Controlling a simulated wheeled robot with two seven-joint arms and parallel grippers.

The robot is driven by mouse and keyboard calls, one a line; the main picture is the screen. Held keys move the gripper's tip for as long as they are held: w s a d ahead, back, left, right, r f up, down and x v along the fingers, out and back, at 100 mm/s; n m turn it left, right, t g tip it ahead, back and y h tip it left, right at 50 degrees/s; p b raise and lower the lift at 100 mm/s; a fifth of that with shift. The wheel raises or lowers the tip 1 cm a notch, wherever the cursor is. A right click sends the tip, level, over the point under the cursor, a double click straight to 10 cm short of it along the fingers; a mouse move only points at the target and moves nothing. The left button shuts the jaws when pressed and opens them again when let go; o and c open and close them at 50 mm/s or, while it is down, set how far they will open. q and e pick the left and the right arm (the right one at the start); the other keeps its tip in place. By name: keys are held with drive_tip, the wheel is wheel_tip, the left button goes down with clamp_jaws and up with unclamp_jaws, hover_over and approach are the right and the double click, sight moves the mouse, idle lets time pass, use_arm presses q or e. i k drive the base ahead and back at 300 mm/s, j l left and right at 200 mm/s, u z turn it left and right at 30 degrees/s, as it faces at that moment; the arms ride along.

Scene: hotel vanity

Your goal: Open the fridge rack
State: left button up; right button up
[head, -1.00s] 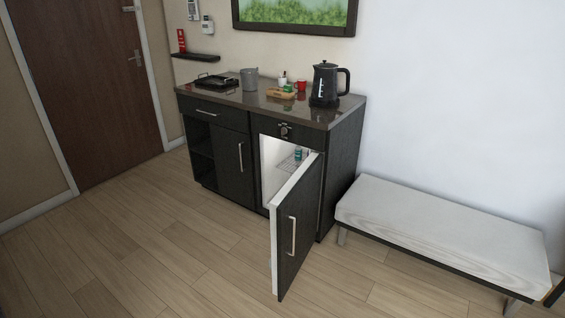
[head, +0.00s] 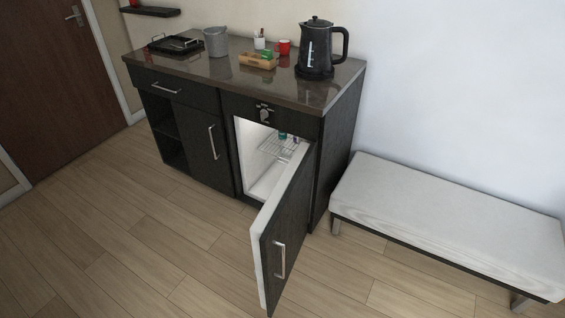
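The mini fridge (head: 246,165) is built into the right side of the dark vanity cabinet. Its dark door (head: 287,235) stands open, swung out toward me, with a vertical metal handle on its outer face. Inside the white interior a wire rack (head: 270,147) shows, with small bottles (head: 283,135) at its right. The door hides the right part of the interior, so I cannot tell how far out the rack sits. Neither of my grippers is in view.
A grey bench (head: 445,225) stands against the wall on the right. The countertop (head: 208,84) holds a black kettle (head: 316,50), a grey bucket (head: 216,41), a tray (head: 174,45), a red mug (head: 284,47) and a wooden box (head: 259,61). The wood floor (head: 130,240) at front left is clear.

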sight(291, 139)
drive_tip(key=i+j+z, duration=0.15)
drive_tip(key=j, duration=0.25)
drive_tip(key=i+j+z, duration=0.1)
drive_tip(key=i+j, duration=0.25)
drive_tip(key=i+j+z, duration=0.15)
drive_tip(key=j, duration=0.4)
drive_tip(key=i+j+z, duration=0.15)
drive_tip(key=i+j, duration=0.15)
drive_tip(key=j, duration=0.15)
drive_tip(key=i+j+z, duration=0.1)
drive_tip(key=j, duration=0.4)
drive_tip(key=i+j+z, duration=0.15)
drive_tip(key=j, duration=0.35)
drive_tip(key=i+j+z, duration=0.15)
drive_tip(key=j, duration=0.4)
drive_tip(key=i+j+z, duration=0.1)
drive_tip(key=j, duration=0.45)
drive_tip(key=i, duration=0.1)
